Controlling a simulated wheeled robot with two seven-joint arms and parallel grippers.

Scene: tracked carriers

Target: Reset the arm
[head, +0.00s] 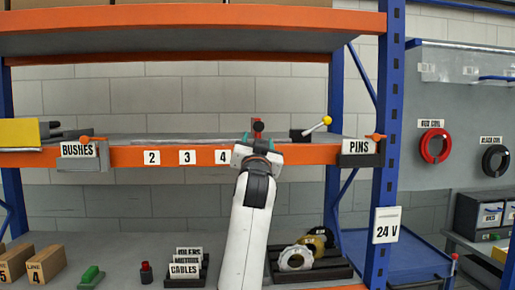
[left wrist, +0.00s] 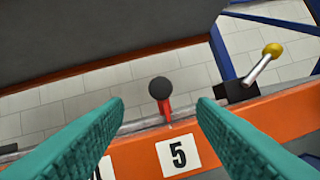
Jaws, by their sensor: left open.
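My left gripper (head: 257,150) is raised in front of the orange shelf beam, and its own arm hides part of it. In the left wrist view its two teal fingers (left wrist: 161,102) are open and apart, with nothing held. A red lever with a black ball (left wrist: 160,88) stands nearly upright on the shelf edge, seen between the fingertips, above the label 5 (left wrist: 178,155). Its upper part shows over my gripper in the head view (head: 257,126). I cannot tell how far the fingers are from it. My right gripper is not in view.
A metal lever with a yellow ball (head: 318,125) tilts right from a black block. A PINS bin (head: 358,147) and a BUSHES bin (head: 78,150) hang on the beam (head: 200,155). An upper shelf (head: 200,20) lies overhead. Boxes (head: 45,264) and trays stand below.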

